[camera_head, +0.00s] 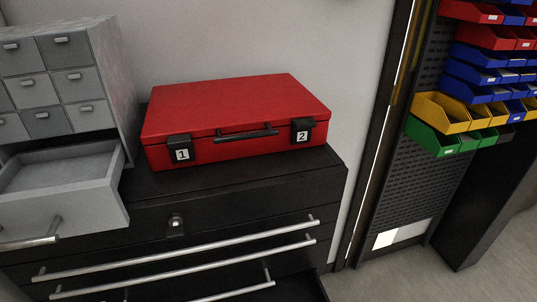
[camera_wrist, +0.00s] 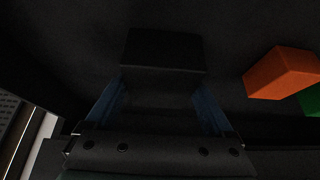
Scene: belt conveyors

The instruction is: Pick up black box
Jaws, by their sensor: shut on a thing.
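The black box (camera_wrist: 163,50) is in the wrist view, dark against a dark surface, and its edges are hard to make out. My gripper (camera_wrist: 160,100) shows at the lower middle of that view, with bluish fingers on the left and right sides of the box. The fingers are shut on the box. Its lower part is hidden in shadow near the gripper body. Neither the box nor my gripper shows in the head view.
An orange block (camera_wrist: 280,73) and a green block (camera_wrist: 311,100) lie right of the box. A red case (camera_head: 235,115) sits on a black drawer cabinet (camera_head: 300,175) whose bottom drawer appears open. A grey drawer (camera_head: 75,205) stands open at left. Coloured bins (camera_head: 445,112) hang at right.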

